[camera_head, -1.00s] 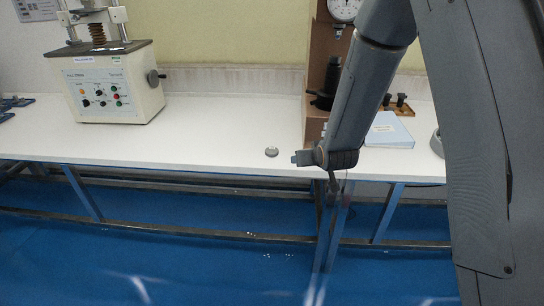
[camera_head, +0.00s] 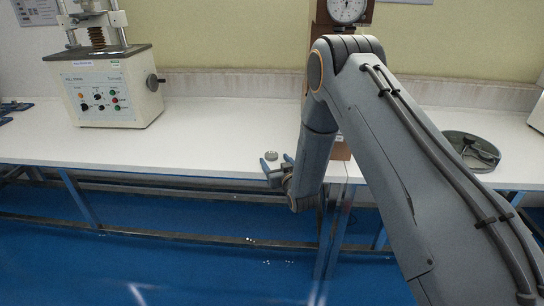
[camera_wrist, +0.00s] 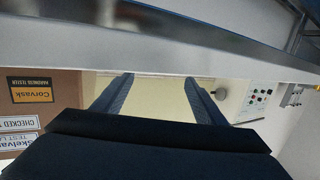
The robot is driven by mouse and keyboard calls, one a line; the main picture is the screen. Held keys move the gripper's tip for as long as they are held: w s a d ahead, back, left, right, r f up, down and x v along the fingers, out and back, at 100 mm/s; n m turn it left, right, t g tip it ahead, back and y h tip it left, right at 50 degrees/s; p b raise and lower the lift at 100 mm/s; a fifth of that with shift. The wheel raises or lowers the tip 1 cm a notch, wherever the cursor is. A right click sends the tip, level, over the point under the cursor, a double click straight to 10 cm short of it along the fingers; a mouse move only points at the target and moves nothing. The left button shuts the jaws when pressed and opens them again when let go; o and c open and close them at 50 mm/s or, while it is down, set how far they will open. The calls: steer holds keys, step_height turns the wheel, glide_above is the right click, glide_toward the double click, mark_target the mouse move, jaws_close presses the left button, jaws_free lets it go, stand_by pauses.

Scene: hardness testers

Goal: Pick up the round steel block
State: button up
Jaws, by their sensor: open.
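The round steel block (camera_head: 271,155) is a small grey disc lying flat on the white bench, near its front edge. My gripper (camera_head: 277,164) is at the bench's front edge, just in front of the block in the head view, with its fingers apart. In the wrist view my gripper (camera_wrist: 159,80) shows two dark fingers with nothing between them.
A cream tester with knobs (camera_head: 112,88) stands on the bench at left. A brown tester with a dial (camera_head: 347,12) stands behind my arm. The white bench (camera_head: 200,135) is clear left of the block.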

mark_target(272, 155)
steer(key=shift+d+p+x, duration=0.2)
steer(key=shift+p+x, duration=0.2)
steer(key=shift+x, duration=1.5)
steer(key=shift+f, duration=0.1)
steer(key=c, duration=1.5)
steer(key=shift+o, duration=0.2)
